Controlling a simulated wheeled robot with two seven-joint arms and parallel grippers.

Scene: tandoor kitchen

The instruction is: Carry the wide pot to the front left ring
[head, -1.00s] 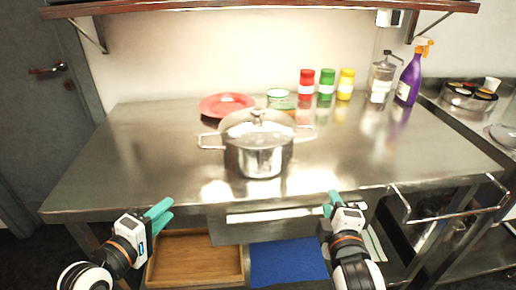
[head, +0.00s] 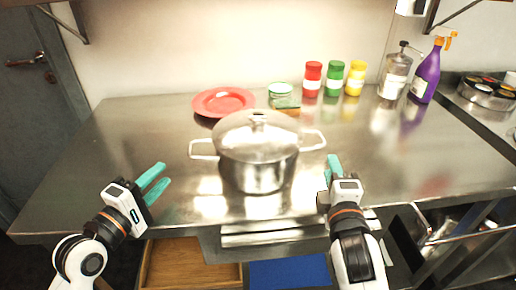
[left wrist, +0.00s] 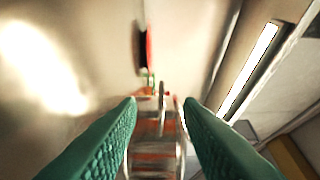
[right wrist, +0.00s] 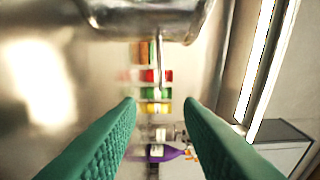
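The wide pot (head: 258,168) is a shiny steel pot with a lid and two side handles. It stands upright on the steel counter (head: 120,150), in the middle of the head view. Part of it shows at the top of the right wrist view (right wrist: 150,18). My left gripper (head: 160,180) is open and empty, left of the pot and nearer the front edge. My right gripper (head: 331,175) is in front of and just right of the pot's right handle, apart from it. Its fingers are spread and empty in the right wrist view. No ring shows in these frames.
The counter is clear on both sides of the pot.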

